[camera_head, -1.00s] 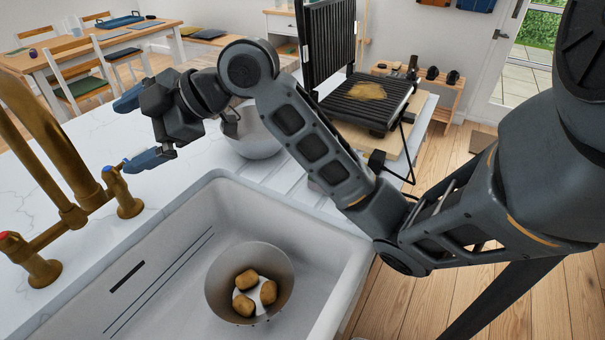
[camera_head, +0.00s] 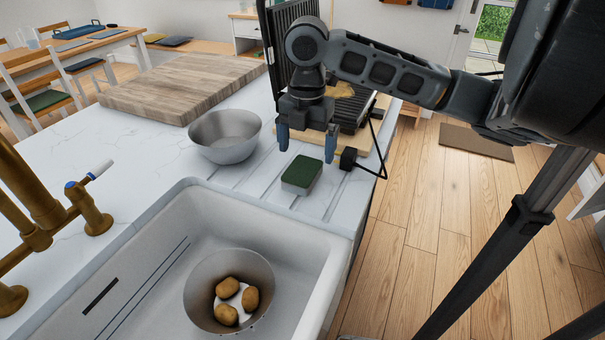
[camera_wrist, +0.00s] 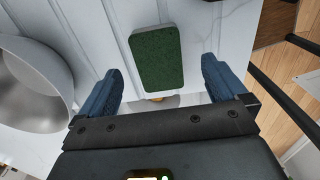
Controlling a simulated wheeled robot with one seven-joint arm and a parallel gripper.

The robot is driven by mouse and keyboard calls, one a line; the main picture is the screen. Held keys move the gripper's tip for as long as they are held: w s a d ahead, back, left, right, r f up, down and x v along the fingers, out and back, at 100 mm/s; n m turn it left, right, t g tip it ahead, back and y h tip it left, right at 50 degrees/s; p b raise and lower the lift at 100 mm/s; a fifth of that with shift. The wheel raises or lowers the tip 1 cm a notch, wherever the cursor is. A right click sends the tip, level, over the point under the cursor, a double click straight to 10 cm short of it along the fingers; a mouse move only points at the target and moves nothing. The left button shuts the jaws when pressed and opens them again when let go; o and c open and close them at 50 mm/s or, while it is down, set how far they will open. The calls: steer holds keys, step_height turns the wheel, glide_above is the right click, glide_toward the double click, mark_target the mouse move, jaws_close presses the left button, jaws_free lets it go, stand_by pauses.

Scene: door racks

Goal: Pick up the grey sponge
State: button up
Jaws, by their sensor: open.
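The sponge (camera_head: 301,175) has a dark green top and a pale grey lower part. It lies on the grooved white drainboard behind the sink. It also shows in the wrist view (camera_wrist: 157,58), just ahead of my fingers and lined up between them. My gripper (camera_head: 306,150) points down above and just behind the sponge, with its two blue fingers apart and nothing between them. In the wrist view my gripper (camera_wrist: 160,90) is also open, and the sponge's near end lies close to the line between the fingertips.
A metal bowl (camera_head: 225,137) stands left of the sponge. An open grill (camera_head: 352,112) on a board is behind my gripper, with its black handle (camera_head: 366,168) to the right of the sponge. The sink (camera_head: 160,262) in front holds a colander (camera_head: 205,290) with potatoes. A wooden board (camera_head: 180,85) lies behind.

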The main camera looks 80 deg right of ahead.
mark_target(305, 165)
steer(key=shift+w+d+f+p, duration=0.1)
steer(key=shift+f+p, duration=0.2)
steer(key=shift+f, duration=1.1)
steer(key=shift+d+f+p, duration=0.1)
steer(key=shift+f+p, duration=0.15)
steer(key=shift+f, duration=1.1)
steer(key=shift+c, duration=0.5)
steer(key=c, duration=1)
steer(key=shift+o, duration=0.2)
steer(key=shift+r, duration=0.15)
